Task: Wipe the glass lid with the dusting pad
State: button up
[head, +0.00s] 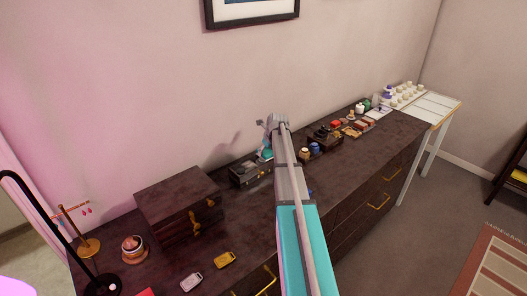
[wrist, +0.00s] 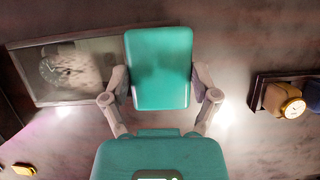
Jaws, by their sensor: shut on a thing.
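The teal dusting pad (wrist: 158,70) is between the two fingers of my gripper (wrist: 160,85) in the wrist view, and the gripper is shut on it. The glass lid (wrist: 98,62) is on a dark-framed case to the left of the pad; a pale dusty smear and a round watch-like face show at its left part. The pad is beside the lid in that view; the height between them cannot be told. In the head view the case with the lid (head: 249,171) stands on the dresser, just left of my arm, which hides most of the gripper.
A dark wooden chest (head: 180,207) stands left of the case on the dresser top (head: 378,142). A yellow tag (head: 224,259) and a silver tag (head: 191,282) lie in front. Right of the gripper is a dark tray (wrist: 257,92) with a gold round-faced item (wrist: 284,100).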

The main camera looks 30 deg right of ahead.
aim_at(243, 165)
jog(key=shift+f, duration=0.1)
dwell(0.3)
jog(key=shift+s+a, duration=0.1)
dwell(0.3)
jog(key=shift+s+a, duration=0.15)
jog(key=shift+a, duration=1.65)
jog(key=shift+a, duration=0.1)
jog(key=shift+s+a, duration=0.15)
jog(key=shift+a, duration=0.75)
jog(key=shift+s+a, duration=0.15)
jog(key=shift+a, duration=0.75)
jog(key=shift+s+a, duration=0.2)
jog(key=shift+a, duration=1.7)
notch_tip(243, 165, up, 6)
jog(key=p, duration=0.6)
